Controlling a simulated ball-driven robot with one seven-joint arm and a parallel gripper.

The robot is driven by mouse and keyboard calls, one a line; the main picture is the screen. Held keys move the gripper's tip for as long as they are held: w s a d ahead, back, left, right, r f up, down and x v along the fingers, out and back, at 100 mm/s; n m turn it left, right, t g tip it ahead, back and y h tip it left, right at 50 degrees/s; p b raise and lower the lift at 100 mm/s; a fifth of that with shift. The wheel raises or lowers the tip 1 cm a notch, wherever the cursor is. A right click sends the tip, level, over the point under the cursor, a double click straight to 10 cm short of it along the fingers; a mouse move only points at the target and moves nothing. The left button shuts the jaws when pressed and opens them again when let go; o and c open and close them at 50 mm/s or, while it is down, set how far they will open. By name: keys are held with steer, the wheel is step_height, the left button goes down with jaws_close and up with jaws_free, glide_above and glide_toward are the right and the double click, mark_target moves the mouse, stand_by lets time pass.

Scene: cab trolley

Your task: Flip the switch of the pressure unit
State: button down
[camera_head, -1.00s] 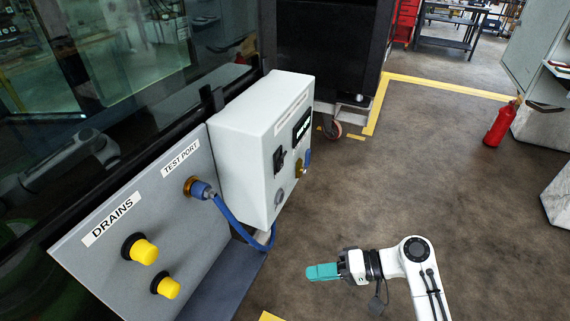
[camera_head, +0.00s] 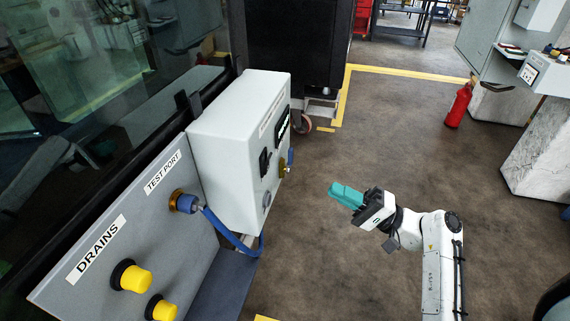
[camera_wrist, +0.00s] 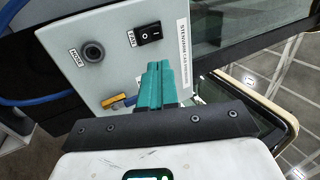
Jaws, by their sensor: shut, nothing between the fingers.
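The pressure unit (camera_head: 228,148) is a pale grey box fixed to the panel at the left in the head view. Its front face also shows in the wrist view (camera_wrist: 115,65). There a black rocker switch (camera_wrist: 150,33) sits beside a label, right of a round black hose port (camera_wrist: 94,51). In the head view the switch is a small dark patch (camera_head: 264,162) seen at a steep angle. My gripper (camera_head: 333,190) has teal fingers, shut and empty, to the right of the box and apart from it. In the wrist view the fingers (camera_wrist: 158,66) overlap the box face below the switch.
A blue hose (camera_head: 225,235) runs from the test port to the box. Yellow drain caps (camera_head: 136,279) stick out of the panel. A red extinguisher (camera_head: 458,106) stands at the right. The floor between is clear.

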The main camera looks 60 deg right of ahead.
steer(key=p, duration=0.4)
glide_toward(268, 163)
steer(key=w+a+r, duration=0.2)
steer(key=w+r, duration=0.2)
steer(key=shift+w+a+r, duration=0.1)
steer(key=shift+w+r, duration=0.2)
steer(key=shift+w, duration=0.25)
steer(key=shift+w+a+r+p, duration=0.15)
steer(key=shift+r+p, duration=0.3)
steer(key=shift+p, duration=0.3)
steer(key=shift+f+g, duration=0.25)
steer(key=shift+g, duration=0.15)
